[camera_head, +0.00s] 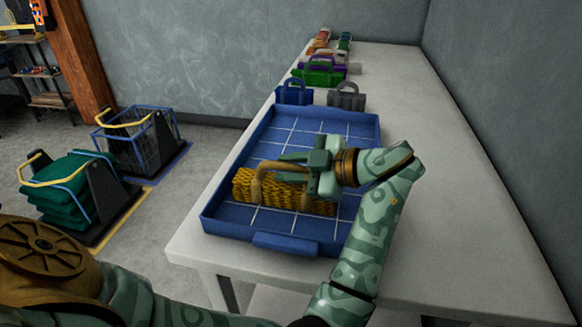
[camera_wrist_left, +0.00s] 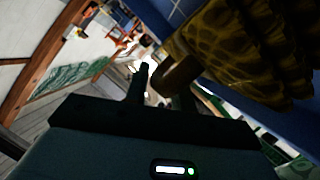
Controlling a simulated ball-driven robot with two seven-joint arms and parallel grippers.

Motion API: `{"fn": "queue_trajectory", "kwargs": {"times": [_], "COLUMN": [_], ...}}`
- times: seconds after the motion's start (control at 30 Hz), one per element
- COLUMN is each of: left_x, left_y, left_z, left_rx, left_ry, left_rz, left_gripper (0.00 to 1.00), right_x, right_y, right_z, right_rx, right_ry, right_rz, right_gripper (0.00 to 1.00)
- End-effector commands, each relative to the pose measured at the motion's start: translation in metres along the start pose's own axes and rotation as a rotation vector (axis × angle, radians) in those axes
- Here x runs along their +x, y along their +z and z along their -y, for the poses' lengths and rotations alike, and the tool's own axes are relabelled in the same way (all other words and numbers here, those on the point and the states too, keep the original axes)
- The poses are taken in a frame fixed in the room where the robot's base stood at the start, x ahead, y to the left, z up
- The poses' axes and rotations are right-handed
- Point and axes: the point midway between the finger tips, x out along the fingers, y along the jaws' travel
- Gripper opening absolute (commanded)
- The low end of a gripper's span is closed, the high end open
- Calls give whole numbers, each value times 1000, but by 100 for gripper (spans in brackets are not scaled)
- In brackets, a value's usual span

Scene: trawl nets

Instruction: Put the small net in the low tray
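The small net (camera_head: 284,197) is a yellow knotted bundle with a brown loop handle. It is inside the walls of the blue low tray (camera_head: 285,242), near its front end. I cannot tell whether it rests fully on the tray floor. My left gripper (camera_head: 300,164) reaches in from the right side of the tray, with its fingers around the handle. The left wrist view shows the net (camera_wrist_left: 245,45) close up at the upper right, with the handle at the fingers (camera_wrist_left: 160,88). My right gripper does not show in either view.
Blue (camera_head: 293,96) and grey (camera_head: 346,101) handled bundles stand behind the tray. A green one (camera_head: 318,77) and several others are farther back. The white table (camera_head: 480,240) is clear on the right.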

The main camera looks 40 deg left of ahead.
Motion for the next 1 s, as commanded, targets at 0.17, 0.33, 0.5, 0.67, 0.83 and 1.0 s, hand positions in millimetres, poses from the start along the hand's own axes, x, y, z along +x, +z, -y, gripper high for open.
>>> {"fn": "queue_trajectory", "kwargs": {"times": [0.17, 0.33, 0.5, 0.67, 0.83, 1.0], "left_x": [0, -1, -26, -56, -73, -76], "left_y": [0, -4, -2, -1, -1, -2], "left_z": [0, -2, -2, -2, -1, -1], "left_rx": [0, -2, 2, 1, 0, -1], "left_ry": [0, 0, 3, 2, 0, 0], "left_rz": [0, 1, 0, 0, 0, -1], "left_gripper": [34, 34, 34, 34, 34, 34], "right_x": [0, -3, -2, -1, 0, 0], "right_y": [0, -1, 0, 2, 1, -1], "right_z": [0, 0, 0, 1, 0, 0], "right_rx": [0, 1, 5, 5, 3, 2], "right_ry": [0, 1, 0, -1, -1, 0], "right_rz": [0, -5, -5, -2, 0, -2], "right_gripper": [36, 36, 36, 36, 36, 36]}}
